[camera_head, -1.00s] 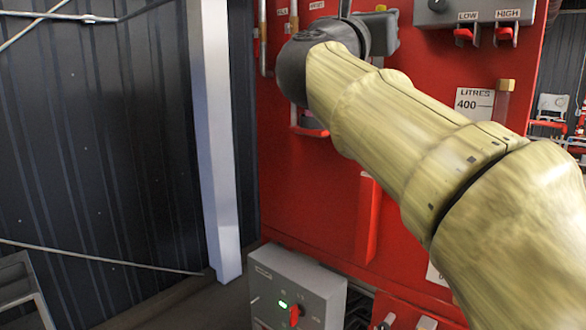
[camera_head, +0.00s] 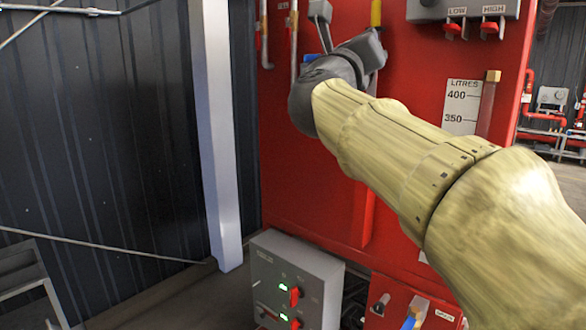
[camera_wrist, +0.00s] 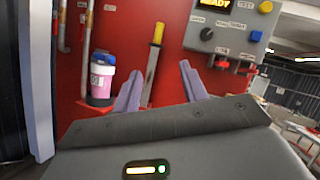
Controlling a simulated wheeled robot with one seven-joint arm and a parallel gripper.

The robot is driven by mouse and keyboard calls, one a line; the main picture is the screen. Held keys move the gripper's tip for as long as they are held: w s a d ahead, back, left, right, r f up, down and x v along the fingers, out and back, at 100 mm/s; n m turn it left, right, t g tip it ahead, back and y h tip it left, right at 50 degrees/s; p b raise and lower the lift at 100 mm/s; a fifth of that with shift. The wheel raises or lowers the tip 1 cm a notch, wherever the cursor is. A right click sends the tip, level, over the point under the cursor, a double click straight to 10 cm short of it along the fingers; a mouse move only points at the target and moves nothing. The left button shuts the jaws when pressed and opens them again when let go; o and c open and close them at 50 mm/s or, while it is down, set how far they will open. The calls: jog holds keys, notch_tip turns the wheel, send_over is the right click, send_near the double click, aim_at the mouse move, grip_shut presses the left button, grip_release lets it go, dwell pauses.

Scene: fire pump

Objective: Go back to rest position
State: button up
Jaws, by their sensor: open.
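My gripper (camera_wrist: 160,68) shows in the wrist view as two pale purple fingers spread apart with nothing between them. It is in front of the red panel, and a yellow-handled tool (camera_wrist: 157,45) on the panel shows behind the gap. In the head view my arm reaches from the lower right up to the top middle. Its dark wrist is in front of the red panel (camera_head: 400,170), and the fingers are hard to make out there.
A grey control box (camera_head: 320,285) with green lights and red switches stands low. A white post (camera_head: 215,130) is to the left. A pink-and-white bottle (camera_wrist: 101,82) sits in a red holder. A grey READY box (camera_wrist: 232,25) is at upper right.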

jog(key=w+a+f+n+g+y, duration=0.1)
jog(key=f+n+g+y, duration=0.15)
jog(key=f+n, duration=0.65)
jog(key=w+f+n+g+y, duration=0.15)
jog(key=f+n+y, duration=0.35)
jog(key=f, duration=0.7)
jog(key=w+a+f+n+g+y, duration=0.1)
jog(key=f+n+g+y, duration=0.1)
jog(key=f+n, duration=0.75)
jog(key=s+d+f+n+g, duration=0.25)
jog(key=s+f, duration=0.25)
jog(key=f, duration=0.5)
jog(key=s+d+f+n+g, duration=0.1)
jog(key=s+f+n+g, duration=0.35)
jog(key=f, duration=0.55)
jog(key=s+d+f+n+g, duration=0.1)
jog(key=s+f+n+g, duration=0.1)
jog(key=s+f, duration=0.3)
jog(key=s+d+f+n+g+h, duration=0.1)
jog(key=s+d+f+n+g, duration=0.1)
jog(key=s+f, duration=0.3)
jog(key=s+g, duration=0.1)
jog(key=s, duration=0.2)
jog(key=shift+s+d, duration=0.2)
jog(key=shift+s, duration=0.15)
jog(key=shift+n, duration=0.25)
